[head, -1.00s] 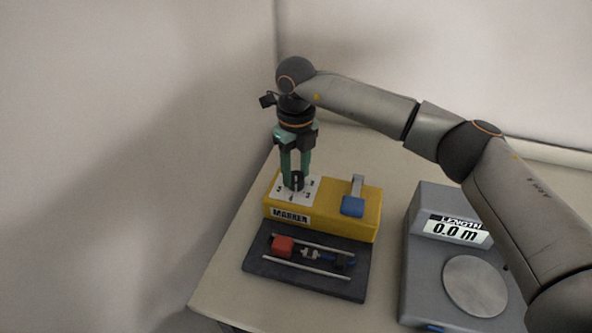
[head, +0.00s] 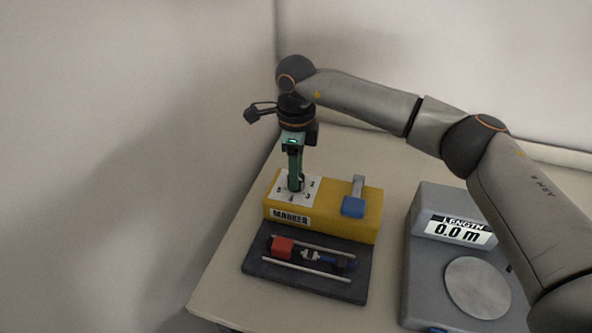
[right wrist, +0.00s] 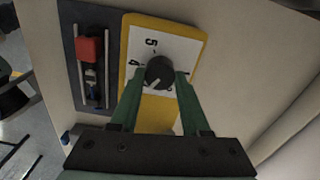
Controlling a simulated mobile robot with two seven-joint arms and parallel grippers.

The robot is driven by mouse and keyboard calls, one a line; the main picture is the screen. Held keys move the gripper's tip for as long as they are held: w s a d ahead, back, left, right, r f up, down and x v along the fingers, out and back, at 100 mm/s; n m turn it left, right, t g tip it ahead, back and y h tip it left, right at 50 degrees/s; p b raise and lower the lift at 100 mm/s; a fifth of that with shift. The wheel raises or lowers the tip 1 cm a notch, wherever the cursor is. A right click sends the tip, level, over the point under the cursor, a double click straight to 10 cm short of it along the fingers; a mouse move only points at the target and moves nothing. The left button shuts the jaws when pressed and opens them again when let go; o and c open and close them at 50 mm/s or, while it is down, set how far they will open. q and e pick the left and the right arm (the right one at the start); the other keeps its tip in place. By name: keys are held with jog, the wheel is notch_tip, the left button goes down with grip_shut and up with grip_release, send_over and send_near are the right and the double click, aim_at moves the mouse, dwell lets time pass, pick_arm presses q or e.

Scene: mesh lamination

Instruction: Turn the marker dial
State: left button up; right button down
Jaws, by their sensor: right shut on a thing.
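The yellow marker box (head: 335,215) sits on the table with a "MARKER" label on its front. A white numbered plate (head: 313,185) lies on its top left. My right gripper (head: 296,186) points straight down and is shut on the black marker dial (right wrist: 160,73) at that plate. In the right wrist view the green fingers (right wrist: 158,88) stand on either side of the round knob, and a light pointer mark shows on it. In the head view the fingers mostly hide the dial. My left gripper is not in view.
A dark tray (head: 270,284) with two rails, a red block (head: 282,247) and a blue part lies in front of the box. A blue lever (head: 353,206) is on the box's right. A grey device (head: 420,270) reading "LENGTH 0.0 m" stands at right.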

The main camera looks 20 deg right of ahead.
jog(key=shift+r, duration=0.1)
dwell(0.4)
jog(key=shift+c, duration=1.9)
grip_release()
notch_tip(320, 180, up, 12)
jog(key=shift+r, duration=0.2)
